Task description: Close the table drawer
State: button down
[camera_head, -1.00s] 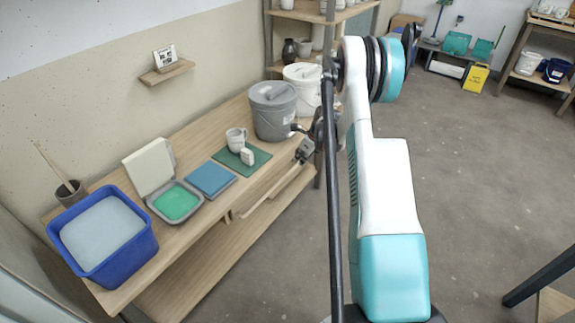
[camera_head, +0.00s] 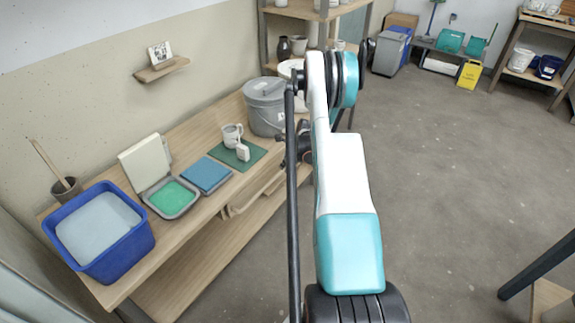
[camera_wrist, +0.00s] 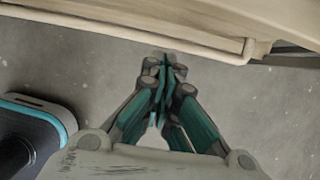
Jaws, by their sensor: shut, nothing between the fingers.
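The wooden table (camera_head: 180,243) runs along the wall in the head view. Its drawer (camera_head: 262,191) shows under the front edge of the top, with a long pale handle bar; my arm hides its far end. How far it stands out is hard to tell. In the wrist view the pale bar (camera_wrist: 120,34) crosses the top, along the drawer's wood. My gripper (camera_wrist: 164,62) is shut and empty, its fingertips just below the bar in that picture; I cannot tell whether they touch it. In the head view the gripper is mostly hidden behind my arm.
On the table stand a blue tub (camera_head: 130,250), a green tray (camera_head: 172,198), a blue tile (camera_head: 206,175), a mug (camera_head: 232,135) and a grey bucket (camera_head: 264,108). The floor (camera_head: 440,170) to the right is clear. A dark leg (camera_head: 535,270) stands at lower right.

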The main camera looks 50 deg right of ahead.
jog(key=shift+w+a+f+b, duration=0.1)
jog(key=shift+w+f+b, duration=0.35)
jog(key=shift+w, duration=0.4)
jog(key=shift+w+a+f+b, duration=0.1)
jog(key=shift+w+f+b, duration=0.25)
jog(key=shift+w+f, duration=0.35)
jog(key=shift+w+f+b, duration=0.35)
jog(key=shift+w+b, duration=0.05)
jog(key=shift+w, duration=0.6)
